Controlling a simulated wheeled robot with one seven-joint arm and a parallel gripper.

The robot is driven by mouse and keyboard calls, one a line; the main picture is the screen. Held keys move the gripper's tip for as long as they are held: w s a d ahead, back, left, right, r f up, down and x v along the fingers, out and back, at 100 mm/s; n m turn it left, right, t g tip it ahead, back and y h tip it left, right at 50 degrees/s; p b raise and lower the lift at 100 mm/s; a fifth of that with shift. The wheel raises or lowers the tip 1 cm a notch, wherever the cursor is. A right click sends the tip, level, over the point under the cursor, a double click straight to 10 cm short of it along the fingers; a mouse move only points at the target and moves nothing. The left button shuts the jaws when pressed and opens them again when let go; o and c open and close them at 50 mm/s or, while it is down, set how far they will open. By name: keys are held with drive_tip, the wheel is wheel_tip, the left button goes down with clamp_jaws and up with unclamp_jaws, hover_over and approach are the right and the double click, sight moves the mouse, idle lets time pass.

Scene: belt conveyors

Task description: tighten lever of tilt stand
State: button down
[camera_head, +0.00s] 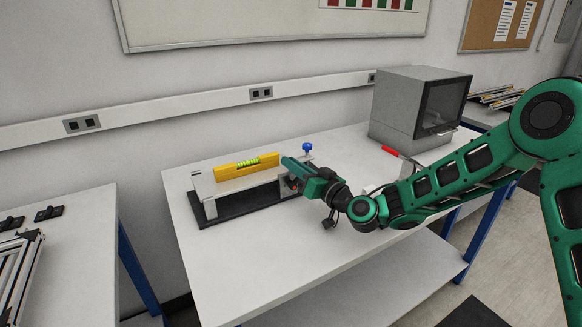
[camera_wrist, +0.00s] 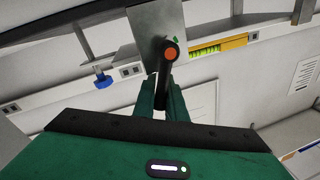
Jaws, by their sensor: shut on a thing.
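The tilt stand has a dark base (camera_head: 245,204) and a pale plate (camera_head: 235,184), and stands on the white table. A yellow spirit level (camera_head: 236,168) with a green vial rests along it; the level also shows in the wrist view (camera_wrist: 235,42). A blue knob (camera_head: 307,147) is at the stand's right end. My gripper (camera_head: 288,166) is at that end too. In the wrist view my gripper (camera_wrist: 162,98) has its green fingers on both sides of the black lever (camera_wrist: 161,70), shut on it. The lever's orange-capped pivot (camera_wrist: 171,53) sits against a metal plate (camera_wrist: 155,22). The lever is mostly hidden in the head view.
A grey box-shaped appliance (camera_head: 405,105) with a dark door stands at the table's back right. A red-handled object (camera_head: 390,151) lies before it. The table's front (camera_head: 270,265) is clear. A wall with a socket rail is behind.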

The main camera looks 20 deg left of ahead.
drive_tip(key=shift+w+d, duration=0.1)
drive_tip(key=c, duration=1.8)
unclamp_jaws()
drive_tip(key=shift+r, duration=0.35)
wheel_tip(320, 180, up, 4)
drive_tip(key=shift+f, duration=0.1)
drive_tip(key=s+a+r, duration=0.5)
drive_tip(key=s+r, duration=0.1)
drive_tip(key=s, duration=0.4)
drive_tip(key=shift+a+r, duration=0.2)
drive_tip(key=shift+a, duration=0.05)
